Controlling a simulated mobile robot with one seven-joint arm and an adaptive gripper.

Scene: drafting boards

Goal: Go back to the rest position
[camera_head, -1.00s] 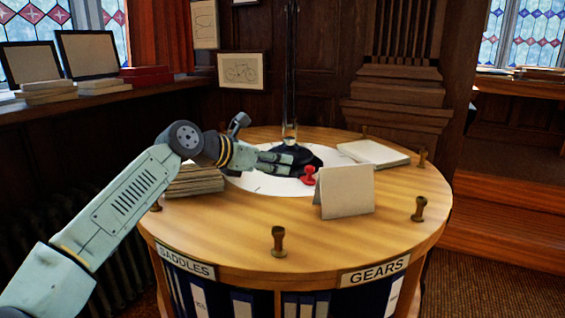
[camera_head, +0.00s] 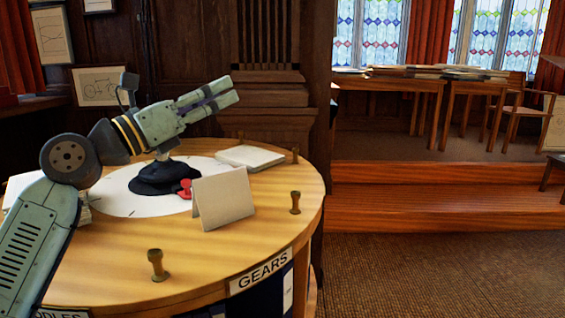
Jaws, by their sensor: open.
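My gripper (camera_head: 222,95) is raised above the back of the round wooden table (camera_head: 190,260), pointing up and to the right. Its two fingers are apart with nothing between them. My arm comes in from the lower left and bends over the table's left side. Below the gripper, a dark-based stand (camera_head: 160,180) sits on a white disc (camera_head: 115,192) on the table; my arm hides its upper part. A small red knobbed object (camera_head: 185,188) is beside the stand's base.
A folded blank card (camera_head: 222,200) stands near the table's right side. A paper stack (camera_head: 250,157) lies behind it. Wooden pegs (camera_head: 157,265) stand along the rim. Wooden steps (camera_head: 430,190) rise at right, with desks (camera_head: 400,88) beyond. Open carpet (camera_head: 450,270) lies at right front.

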